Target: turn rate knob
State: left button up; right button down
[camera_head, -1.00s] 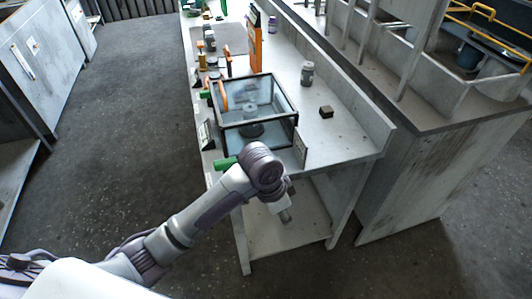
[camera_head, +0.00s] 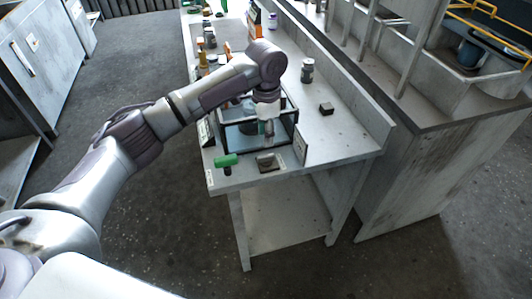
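I cannot single out the rate knob with certainty. A glass case with a black frame (camera_head: 286,106) stands on the bench, and my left arm hides much of it. A green-topped piece (camera_head: 227,160) is at the bench's front left corner. A small dark square piece with a pale rim (camera_head: 270,163) lies at the front edge. My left gripper (camera_head: 268,142) points down in front of the case, behind the dark square piece in the picture. Its fingers are too small to tell open from shut. My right gripper is out of view.
A grey jar (camera_head: 307,71) and a small dark block (camera_head: 326,109) stand on the bench (camera_head: 345,140) to the right. A small upright card (camera_head: 299,148) stands at the case's right front corner. Bottles and an orange panel are farther back. The bench's right front is clear.

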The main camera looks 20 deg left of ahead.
aim_at(266, 156)
pick_arm(q)
notch_tip(266, 156, down, 9)
jog(key=shift+r, duration=0.2)
grip_shut()
